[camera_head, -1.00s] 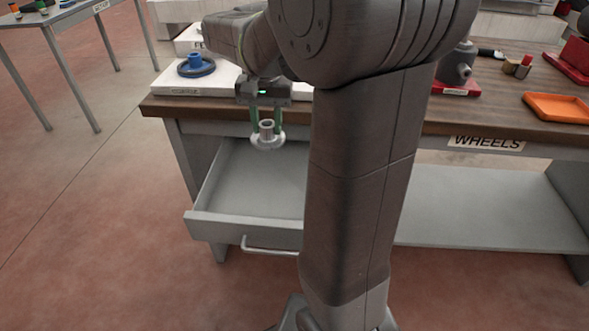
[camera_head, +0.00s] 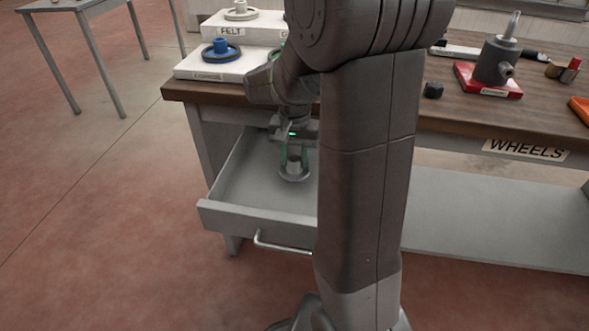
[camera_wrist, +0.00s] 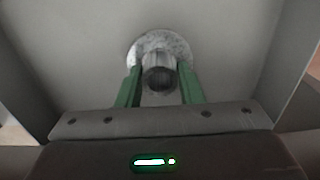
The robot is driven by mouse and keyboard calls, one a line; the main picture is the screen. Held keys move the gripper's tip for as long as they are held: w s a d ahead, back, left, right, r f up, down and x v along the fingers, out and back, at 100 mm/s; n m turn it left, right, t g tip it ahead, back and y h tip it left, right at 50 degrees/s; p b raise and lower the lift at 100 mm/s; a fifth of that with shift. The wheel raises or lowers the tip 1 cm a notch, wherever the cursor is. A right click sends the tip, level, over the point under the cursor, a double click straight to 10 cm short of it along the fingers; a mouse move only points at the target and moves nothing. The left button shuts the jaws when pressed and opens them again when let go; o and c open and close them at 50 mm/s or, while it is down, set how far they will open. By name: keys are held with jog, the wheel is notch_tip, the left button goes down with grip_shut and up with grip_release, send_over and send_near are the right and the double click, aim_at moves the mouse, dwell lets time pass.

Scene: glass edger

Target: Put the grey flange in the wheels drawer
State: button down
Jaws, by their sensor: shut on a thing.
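The grey flange (camera_head: 294,171) has a round base and an upright hub. It is inside the open drawer (camera_head: 224,214), at or just above its floor; I cannot tell whether it touches. My gripper (camera_head: 295,158) points down into the drawer with its green fingers shut on the flange's hub. In the wrist view, the flange (camera_wrist: 160,47) sits between the two green fingertips of my gripper (camera_wrist: 158,82), with the grey drawer floor (camera_wrist: 225,45) behind it. My arm hides the drawer's right part.
A WHEELS label (camera_head: 526,149) is on the bench's front edge, right of my arm. On the wooden bench top are a blue wheel (camera_head: 221,49) on a white board, a grey machine (camera_head: 496,60) on a red base, and an orange tray (camera_head: 580,108). Floor left of the drawer is clear.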

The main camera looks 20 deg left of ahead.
aim_at(294, 168)
jog(key=shift+f+b, duration=0.35)
jog(key=shift+f, duration=1.45)
jog(key=shift+f, duration=0.2)
jog(key=c, duration=1)
grip_release()
jog(key=shift+r, duration=0.1)
notch_tip(294, 168, up, 12)
jog(key=p, duration=0.3)
jog(key=shift+r, duration=0.1)
